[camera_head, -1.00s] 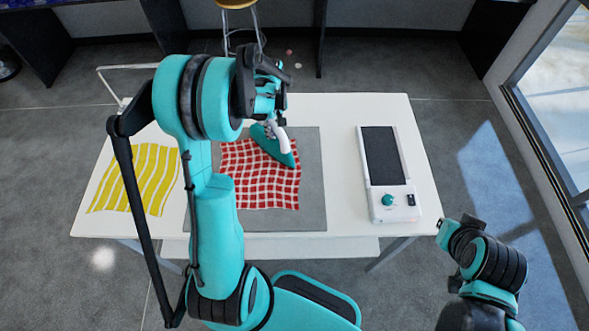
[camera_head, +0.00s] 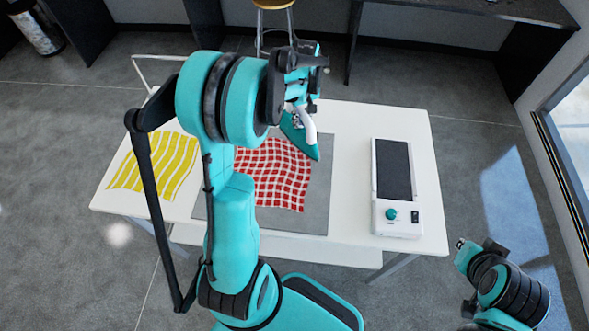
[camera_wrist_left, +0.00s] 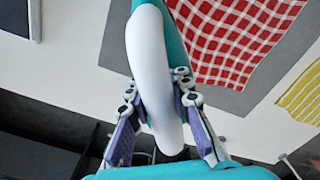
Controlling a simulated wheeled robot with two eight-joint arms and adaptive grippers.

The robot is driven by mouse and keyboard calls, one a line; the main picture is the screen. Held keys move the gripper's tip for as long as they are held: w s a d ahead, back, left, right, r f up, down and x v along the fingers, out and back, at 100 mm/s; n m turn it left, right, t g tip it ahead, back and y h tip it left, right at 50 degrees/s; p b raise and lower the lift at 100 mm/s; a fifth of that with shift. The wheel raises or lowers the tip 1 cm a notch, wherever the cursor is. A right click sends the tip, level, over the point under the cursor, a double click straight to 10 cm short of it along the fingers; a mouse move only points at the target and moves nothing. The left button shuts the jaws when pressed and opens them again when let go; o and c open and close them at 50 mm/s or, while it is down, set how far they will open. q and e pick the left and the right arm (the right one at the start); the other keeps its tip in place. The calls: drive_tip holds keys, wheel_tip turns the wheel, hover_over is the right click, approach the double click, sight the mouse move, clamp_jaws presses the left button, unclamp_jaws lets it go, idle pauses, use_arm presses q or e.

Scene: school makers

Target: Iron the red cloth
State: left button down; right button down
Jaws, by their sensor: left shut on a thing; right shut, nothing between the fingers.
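The red-and-white checked cloth (camera_head: 270,178) lies on a grey mat (camera_head: 318,205) on the white table. My left gripper (camera_head: 299,108) is shut on the white handle of a teal iron (camera_head: 298,137). The iron overlaps the cloth's far right corner in the head view, its tip past the cloth's right edge over the mat. I cannot tell whether its sole touches anything. The left wrist view shows the handle (camera_wrist_left: 150,60) between the fingers and the cloth (camera_wrist_left: 230,35) beyond. My right gripper (camera_head: 463,244) is shut and empty, right of the table. My left arm hides the cloth's left edge.
A white station with a dark pad (camera_head: 394,170) and a teal knob stands on the table's right part. A yellow striped cloth (camera_head: 160,163) lies at the left. A stool (camera_head: 275,5) stands behind the table. The table strip between mat and station is clear.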

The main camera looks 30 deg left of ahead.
sight(302, 111)
use_arm(q)
wheel_tip(302, 111, up, 2)
drive_tip(key=shift+a+r+p, duration=0.1)
drive_tip(key=shift+r+p, duration=0.05)
drive_tip(key=shift+p, duration=0.55)
drive_tip(key=shift+r+p, duration=0.35)
drive_tip(key=shift+r, duration=0.25)
drive_tip(key=shift+f, duration=0.1)
